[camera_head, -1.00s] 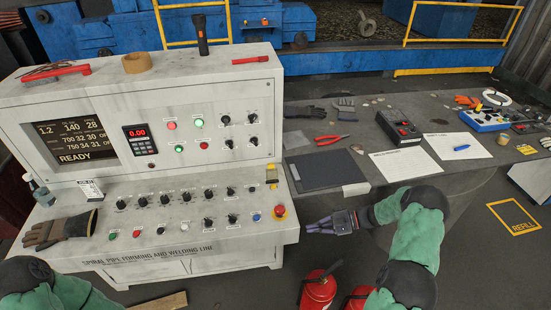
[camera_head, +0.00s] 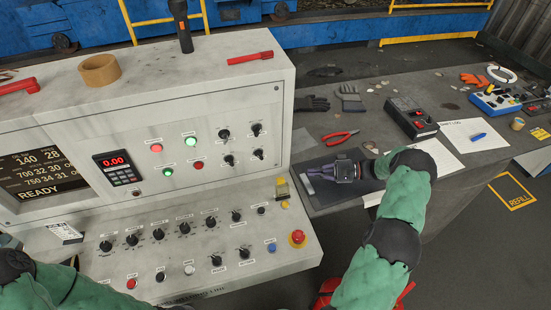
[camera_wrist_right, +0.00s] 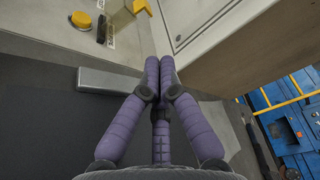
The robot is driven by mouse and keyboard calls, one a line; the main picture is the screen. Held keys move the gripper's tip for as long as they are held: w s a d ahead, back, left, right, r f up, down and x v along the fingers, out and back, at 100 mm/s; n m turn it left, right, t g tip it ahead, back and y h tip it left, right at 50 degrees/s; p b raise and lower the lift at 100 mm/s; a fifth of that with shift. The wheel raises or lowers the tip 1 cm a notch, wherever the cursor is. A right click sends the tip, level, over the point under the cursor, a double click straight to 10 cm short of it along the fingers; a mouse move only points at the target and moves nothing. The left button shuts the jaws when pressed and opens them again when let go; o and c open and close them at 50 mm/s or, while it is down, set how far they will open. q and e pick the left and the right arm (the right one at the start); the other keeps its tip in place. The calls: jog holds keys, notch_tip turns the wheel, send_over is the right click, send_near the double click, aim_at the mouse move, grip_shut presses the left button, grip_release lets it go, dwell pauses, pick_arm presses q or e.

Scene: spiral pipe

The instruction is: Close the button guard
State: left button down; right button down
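The button guard (camera_head: 282,187) is a small yellowish cover at the right end of the sloped control panel (camera_head: 135,262). It appears raised, with a yellow button (camera_head: 285,205) just below it. In the right wrist view the yellow button (camera_wrist_right: 81,19) is at the upper left, and a yellow part (camera_wrist_right: 141,7), probably the guard, is at the top edge. My right gripper (camera_head: 312,172) is right of the guard, apart from it, over the side table. Its purple fingers (camera_wrist_right: 160,62) meet at the tips, empty. My left arm enters at lower left; its gripper is out of view.
A red emergency button (camera_head: 297,238) and a blue button (camera_head: 271,247) sit near the panel's right end. The console's upper face (camera_head: 255,100) rises behind. The side table holds a dark tablet-like pad (camera_head: 325,197), red pliers (camera_head: 340,135) and gloves (camera_head: 311,103).

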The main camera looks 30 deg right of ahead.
aim_at(282, 188)
jog(key=shift+w+r, duration=0.1)
jog(key=shift+w, duration=0.1)
jog(key=shift+w+a, duration=0.15)
jog(key=shift+a, duration=0.1)
jog(key=x, duration=0.9)
jog(key=shift+a, duration=0.2)
jog(key=shift+b, duration=0.3)
jog(key=shift+r+n, duration=0.1)
jog(key=shift+n, duration=0.2)
